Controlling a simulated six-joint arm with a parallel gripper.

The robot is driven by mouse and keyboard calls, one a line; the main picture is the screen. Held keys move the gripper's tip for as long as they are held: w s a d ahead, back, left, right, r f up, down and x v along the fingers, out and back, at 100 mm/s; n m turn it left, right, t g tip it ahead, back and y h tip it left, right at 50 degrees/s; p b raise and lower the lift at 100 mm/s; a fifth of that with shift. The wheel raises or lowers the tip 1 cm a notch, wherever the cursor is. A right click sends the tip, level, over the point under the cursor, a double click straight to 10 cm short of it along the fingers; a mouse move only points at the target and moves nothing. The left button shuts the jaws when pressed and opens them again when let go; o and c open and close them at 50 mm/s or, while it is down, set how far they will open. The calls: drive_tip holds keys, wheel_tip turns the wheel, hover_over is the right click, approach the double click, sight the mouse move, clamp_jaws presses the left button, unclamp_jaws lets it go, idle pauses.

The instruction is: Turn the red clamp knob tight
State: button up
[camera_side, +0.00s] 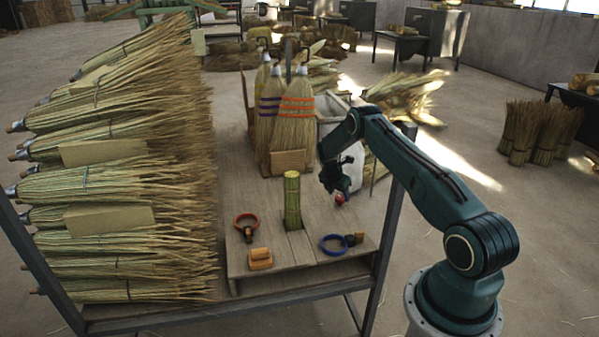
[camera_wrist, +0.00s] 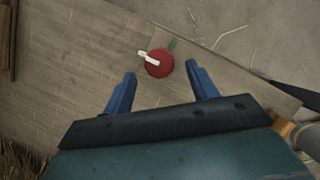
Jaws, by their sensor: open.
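The red clamp knob (camera_wrist: 158,63) shows in the wrist view as a round red disc with a white bar across its left side and a bit of green behind it. It sits on the wooden bench top (camera_wrist: 85,60). My gripper (camera_wrist: 159,72) is open, with its two blue fingers apart and nothing held. The knob lies between and slightly beyond the fingertips in that view; whether they touch it I cannot tell. In the side view the small red knob (camera_side: 339,197) is just below my gripper (camera_side: 334,190), near the bench's right edge.
A green bundle of stalks (camera_side: 292,200) stands upright on the bench. A red ring (camera_side: 246,222), a blue ring (camera_side: 334,245) and a tan block (camera_side: 260,258) lie around it. Finished brooms (camera_side: 295,115) stand behind. Piled brooms (camera_side: 120,170) fill the left.

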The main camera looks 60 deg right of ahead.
drive_tip(key=shift+x, duration=1.15)
drive_tip(key=c, duration=1)
